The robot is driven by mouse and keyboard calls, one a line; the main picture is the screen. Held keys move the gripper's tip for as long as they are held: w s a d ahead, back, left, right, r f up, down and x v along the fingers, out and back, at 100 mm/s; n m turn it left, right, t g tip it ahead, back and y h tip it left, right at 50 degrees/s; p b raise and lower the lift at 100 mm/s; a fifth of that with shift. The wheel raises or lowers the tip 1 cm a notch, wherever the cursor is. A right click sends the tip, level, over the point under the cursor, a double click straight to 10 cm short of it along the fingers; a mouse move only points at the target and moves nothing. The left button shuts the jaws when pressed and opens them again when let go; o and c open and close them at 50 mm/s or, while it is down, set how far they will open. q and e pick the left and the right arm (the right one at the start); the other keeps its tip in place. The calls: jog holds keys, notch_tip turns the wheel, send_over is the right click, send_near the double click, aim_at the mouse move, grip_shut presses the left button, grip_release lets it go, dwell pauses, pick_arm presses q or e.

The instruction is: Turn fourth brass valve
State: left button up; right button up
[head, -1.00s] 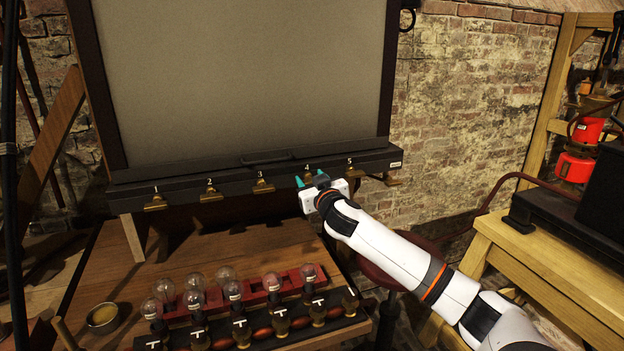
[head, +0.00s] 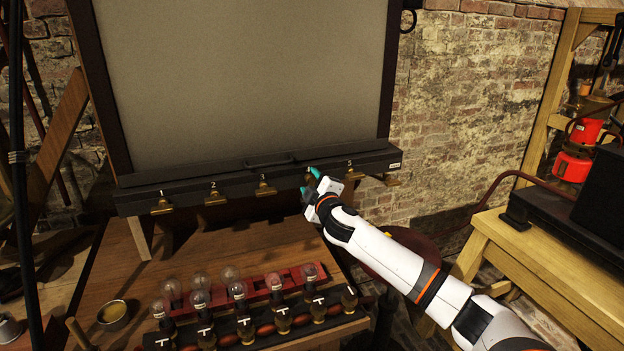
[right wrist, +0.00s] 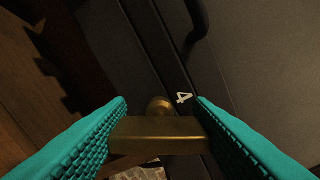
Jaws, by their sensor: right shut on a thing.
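A row of numbered brass valves runs along the front of a dark rail (head: 235,181). The fourth brass valve (right wrist: 158,135) fills the middle of the right wrist view, beside a white "4" on the rail. My right gripper (head: 310,183) is at this valve with its teal fingers tilted. In the right wrist view its fingers (right wrist: 160,104) are on either side of the brass handle, shut on it. The handle lies at a slant to the rail. In the head view the gripper mostly hides this valve. My left gripper is not in view.
Valves one (head: 162,209), two (head: 215,199) and three (head: 266,189) are left of the gripper. Valve five (head: 351,175) is close on its right. A board with glass bulbs and labelled fittings (head: 245,329) stands below. A wooden bench (head: 520,255) is at right.

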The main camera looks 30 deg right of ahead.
jog(key=n+p, duration=0.2)
jog(key=n, duration=0.3)
jog(key=shift+n, duration=0.3)
dwell(0.4)
jog(key=o, duration=1)
jog(key=shift+f, duration=0.1)
jog(key=shift+c, duration=0.2)
jog(key=b+v, duration=0.2)
jog(key=v, duration=1)
